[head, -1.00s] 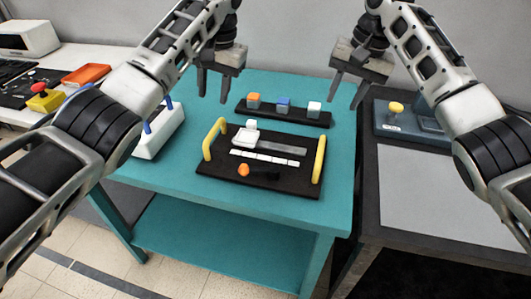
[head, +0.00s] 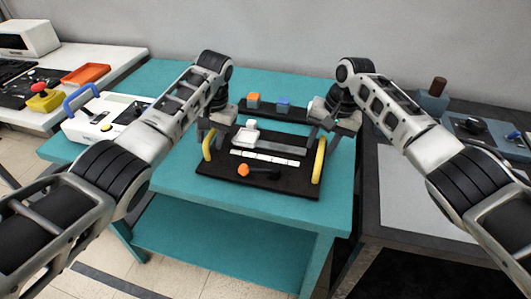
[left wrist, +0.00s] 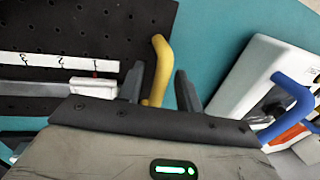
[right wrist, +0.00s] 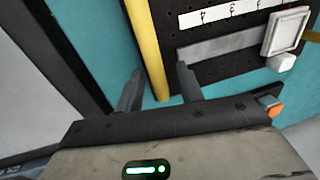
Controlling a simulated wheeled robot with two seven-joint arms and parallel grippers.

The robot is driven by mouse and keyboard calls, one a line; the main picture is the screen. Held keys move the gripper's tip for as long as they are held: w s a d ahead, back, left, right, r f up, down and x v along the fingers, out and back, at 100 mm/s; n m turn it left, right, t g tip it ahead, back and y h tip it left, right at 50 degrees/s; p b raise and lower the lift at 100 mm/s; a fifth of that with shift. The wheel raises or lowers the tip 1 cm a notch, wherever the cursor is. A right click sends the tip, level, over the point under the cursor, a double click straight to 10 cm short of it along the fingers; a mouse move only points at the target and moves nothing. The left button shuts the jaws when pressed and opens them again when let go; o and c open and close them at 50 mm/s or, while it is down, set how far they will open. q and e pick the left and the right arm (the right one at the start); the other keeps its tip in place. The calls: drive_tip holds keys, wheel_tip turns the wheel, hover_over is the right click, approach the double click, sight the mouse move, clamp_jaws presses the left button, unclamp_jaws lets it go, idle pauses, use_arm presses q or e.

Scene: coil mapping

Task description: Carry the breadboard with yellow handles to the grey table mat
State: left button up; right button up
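The black breadboard (head: 255,185) lies flat on the teal table, carrying a number strip, a grey rail, white parts and an orange knob. Its left yellow handle (head: 208,147) and right yellow handle (head: 319,162) stand at its two ends. My left gripper (head: 213,138) is open at the left handle; in the left wrist view that handle (left wrist: 160,65) shows between the fingers. My right gripper (head: 325,137) is open at the right handle; in the right wrist view that handle (right wrist: 147,50) runs between the fingers. The grey mat (head: 425,200) lies on the dark table at right.
A black strip with an orange-topped block (head: 253,100) and a blue block (head: 284,103) lies behind the breadboard. A white box with a blue handle (head: 100,115) stands at left. Devices (head: 485,130) stand behind the mat. The mat's visible surface is clear.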

use_arm(q)
clamp_jaws()
use_arm(e)
clamp_jaws()
idle(1.1)
use_arm(q)
drive_tip(key=shift+w+r, duration=0.15)
drive_tip(key=shift+r, duration=0.15)
use_arm(e)
drive_tip(key=shift+w+r, duration=0.1)
drive_tip(key=shift+r, duration=0.2)
